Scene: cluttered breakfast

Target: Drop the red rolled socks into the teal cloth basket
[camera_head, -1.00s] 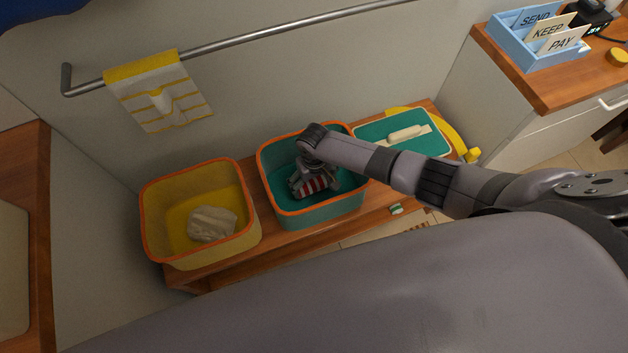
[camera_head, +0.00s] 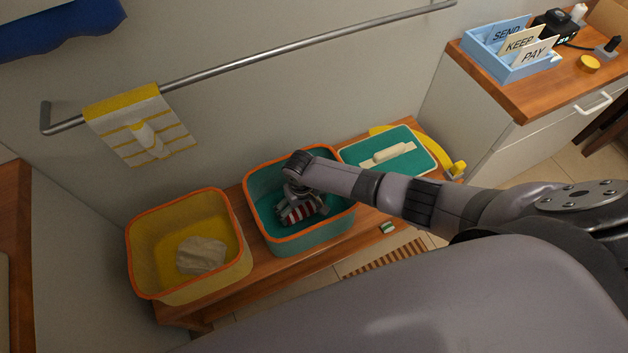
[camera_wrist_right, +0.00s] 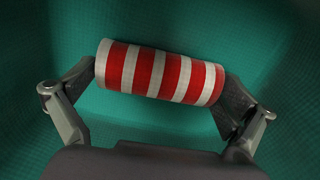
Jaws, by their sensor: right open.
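The red rolled socks (camera_head: 298,213), a roll with red and white stripes, are inside the teal cloth basket (camera_head: 312,238), which has an orange rim. In the right wrist view the roll (camera_wrist_right: 160,74) lies across the picture against teal cloth (camera_wrist_right: 240,28). My right gripper (camera_head: 300,208) is down in the basket and open, with one finger by each end of the roll. The fingers (camera_wrist_right: 158,95) look very close to the roll's ends; I cannot tell whether they touch it. My left gripper is not in view.
A yellow basket (camera_head: 142,283) with a pale cloth (camera_head: 201,255) stands left on the wooden bench (camera_head: 240,276). A teal lid (camera_head: 361,157) with a cream handle lies right of the teal basket. A rail (camera_head: 300,52) with a towel (camera_head: 140,125) runs along the wall behind.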

